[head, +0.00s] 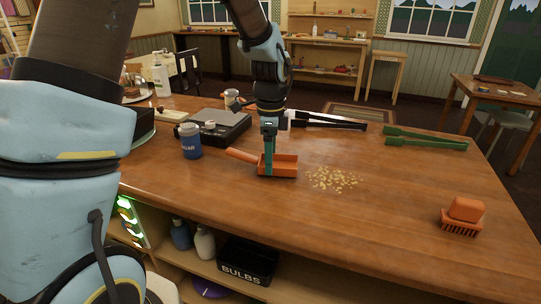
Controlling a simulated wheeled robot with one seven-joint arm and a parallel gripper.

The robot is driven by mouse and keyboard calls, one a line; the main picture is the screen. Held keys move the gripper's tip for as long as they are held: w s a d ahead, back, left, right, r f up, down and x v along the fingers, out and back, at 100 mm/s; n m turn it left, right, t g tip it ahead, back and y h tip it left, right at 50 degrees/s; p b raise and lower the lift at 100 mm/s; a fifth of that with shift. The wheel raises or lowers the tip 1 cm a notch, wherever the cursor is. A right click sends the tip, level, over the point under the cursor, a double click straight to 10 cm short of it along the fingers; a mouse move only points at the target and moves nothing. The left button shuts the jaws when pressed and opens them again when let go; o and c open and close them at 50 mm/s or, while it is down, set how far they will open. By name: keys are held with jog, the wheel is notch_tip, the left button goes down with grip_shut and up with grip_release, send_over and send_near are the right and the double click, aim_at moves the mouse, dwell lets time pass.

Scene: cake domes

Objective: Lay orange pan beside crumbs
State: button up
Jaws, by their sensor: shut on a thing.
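The orange pan (284,167) is on or just above the wooden counter, its open tray toward the right and its handle (241,155) pointing left. I cannot tell whether it touches the counter. The yellow crumbs (334,179) lie scattered on the counter just right of the pan, with a small gap between them. My gripper (268,166) points down over the pan's left part, where handle and tray meet, and is shut on it. My fingers hide a part of the pan there.
An orange brush (462,216) stands at the counter's right. Green tongs (426,138) and black tongs (330,121) lie toward the back. A blue mug (190,141) and a dark scale-like device (214,128) stand left of the pan. The counter (390,215) between crumbs and brush is clear.

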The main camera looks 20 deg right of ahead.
jog(key=shift+f, duration=0.45)
dwell(0.3)
jog(key=o, duration=1.2)
jog(key=shift+c, duration=0.2)
jog(key=shift+r, duration=0.1)
notch_tip(320, 180, up, 11)
jog(key=b, duration=0.2)
jog(key=a+f+n, duration=0.2)
jog(key=a+n, duration=0.3)
jog(key=a, duration=0.2)
jog(key=a+f+n, duration=0.2)
jog(key=a+n, duration=0.3)
jog(key=a, duration=0.3)
jog(key=a+f+n+t, duration=0.1)
jog(key=a+f+n, duration=0.2)
jog(key=a+n, duration=0.3)
jog(key=shift+s+a+f, duration=0.1)
jog(key=shift+a, duration=1.15)
jog(key=s+a+f+n, duration=0.2)
jog(key=s+a+n, duration=0.2)
jog(key=a+n, duration=0.2)
jog(key=shift+a+f+n+t, duration=0.15)
jog(key=shift+a+n+t, duration=0.15)
